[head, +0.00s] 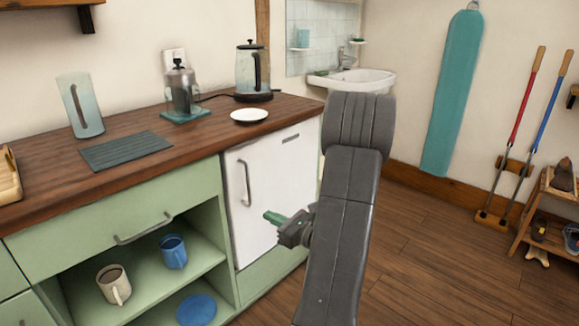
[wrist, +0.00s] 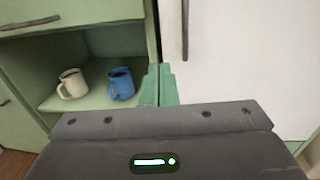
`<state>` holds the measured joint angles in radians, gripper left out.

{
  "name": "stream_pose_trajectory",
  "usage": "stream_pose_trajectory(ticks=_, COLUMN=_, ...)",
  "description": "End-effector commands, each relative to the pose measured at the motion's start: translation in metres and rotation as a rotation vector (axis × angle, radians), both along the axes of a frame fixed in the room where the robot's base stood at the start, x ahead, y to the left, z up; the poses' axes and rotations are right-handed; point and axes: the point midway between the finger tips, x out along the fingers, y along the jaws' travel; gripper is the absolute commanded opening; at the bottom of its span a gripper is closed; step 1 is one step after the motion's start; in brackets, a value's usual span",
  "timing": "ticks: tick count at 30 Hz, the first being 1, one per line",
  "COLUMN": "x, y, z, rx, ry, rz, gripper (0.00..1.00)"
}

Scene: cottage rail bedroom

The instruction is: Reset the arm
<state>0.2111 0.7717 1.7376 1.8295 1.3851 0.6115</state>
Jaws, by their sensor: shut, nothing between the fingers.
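My gripper (head: 272,217) has green fingers and is held in front of the white fridge door (head: 268,190), pointing left in the head view. In the wrist view my gripper (wrist: 159,78) shows its two green fingers pressed together with nothing between them. It is near the border between the open green shelf and the white door. My grey arm rises in front of the door and the floor and hides part of both.
A white mug (head: 114,284) and a blue mug (head: 174,251) stand on the open shelf, with a blue plate (head: 197,309) below. The wooden counter (head: 150,160) holds a kettle (head: 252,70) and a white saucer (head: 249,115). Floor (head: 420,260) to the right is clear.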

Motion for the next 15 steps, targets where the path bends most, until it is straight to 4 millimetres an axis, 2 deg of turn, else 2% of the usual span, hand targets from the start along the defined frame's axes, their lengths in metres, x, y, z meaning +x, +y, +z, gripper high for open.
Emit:
stream_pose_trajectory(ticks=8, x=0.002, y=0.002, z=-0.001, rx=0.000, ry=0.000, rz=0.000, gripper=0.00)
stream_pose_trajectory(ticks=11, x=0.007, y=0.009, z=-0.001, rx=-0.001, ry=-0.001, rz=0.001, gripper=0.00)
stream_pose_trajectory(ticks=15, x=0.020, y=0.027, z=-0.002, rx=0.000, ry=-0.002, rz=0.003, gripper=0.00)
